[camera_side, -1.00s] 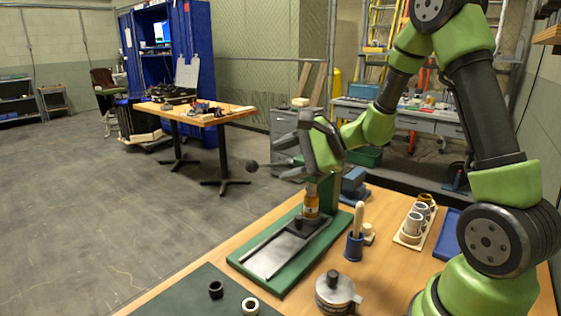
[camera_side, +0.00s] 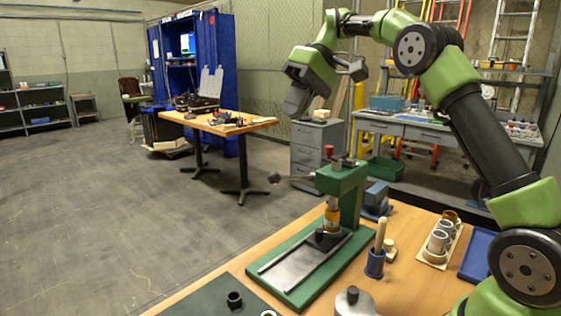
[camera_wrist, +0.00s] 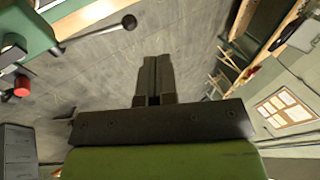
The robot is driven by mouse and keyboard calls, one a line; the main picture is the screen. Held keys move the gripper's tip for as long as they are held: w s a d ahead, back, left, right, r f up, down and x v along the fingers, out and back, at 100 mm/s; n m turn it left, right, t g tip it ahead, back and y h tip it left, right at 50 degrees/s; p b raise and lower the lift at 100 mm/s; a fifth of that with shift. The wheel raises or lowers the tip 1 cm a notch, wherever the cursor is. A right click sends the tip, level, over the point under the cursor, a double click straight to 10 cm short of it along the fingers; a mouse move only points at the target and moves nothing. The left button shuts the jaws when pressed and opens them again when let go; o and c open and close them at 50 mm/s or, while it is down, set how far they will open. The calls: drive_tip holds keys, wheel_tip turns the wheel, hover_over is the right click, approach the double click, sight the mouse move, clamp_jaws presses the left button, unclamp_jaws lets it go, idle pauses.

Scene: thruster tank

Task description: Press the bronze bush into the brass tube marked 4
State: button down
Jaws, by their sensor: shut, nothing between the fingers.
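The green press (camera_side: 345,182) stands on a green base on the wooden bench, its lever pointing left and ending in a dark ball (camera_side: 275,178). A brass-coloured tube (camera_side: 332,219) stands upright under the press ram on a dark seat (camera_side: 325,238). No number can be read on it, and I cannot tell the bush from the tube. My gripper (camera_side: 296,101) is in the air above and left of the press, clear of it. In the wrist view my gripper (camera_wrist: 152,62) has its fingers together and empty; the lever's ball (camera_wrist: 129,22) shows beside them.
A rack (camera_side: 432,261) with several tubes stands right of the press, beside a blue tray (camera_side: 477,258). A blue cup (camera_side: 375,266) holds a wooden-handled tool. A dark ring (camera_side: 234,299) lies on the front mat. A red knob (camera_side: 329,150) tops the press.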

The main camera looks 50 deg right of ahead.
sight(276, 173)
drive_tip(key=f+h, duration=0.1)
drive_tip(key=f, duration=0.2)
drive_tip(key=w+a+f+h, duration=0.1)
drive_tip(key=f, duration=0.3)
drive_tip(key=w+f, duration=0.1)
drive_tip(key=f, duration=0.3)
drive_tip(key=shift+w+a+h, duration=0.15)
drive_tip(key=shift+w+h, duration=0.1)
drive_tip(key=shift+h, duration=0.15)
drive_tip(key=shift+f, duration=0.15)
drive_tip(key=shift+x, duration=0.85)
drive_tip(key=shift+a, duration=0.2)
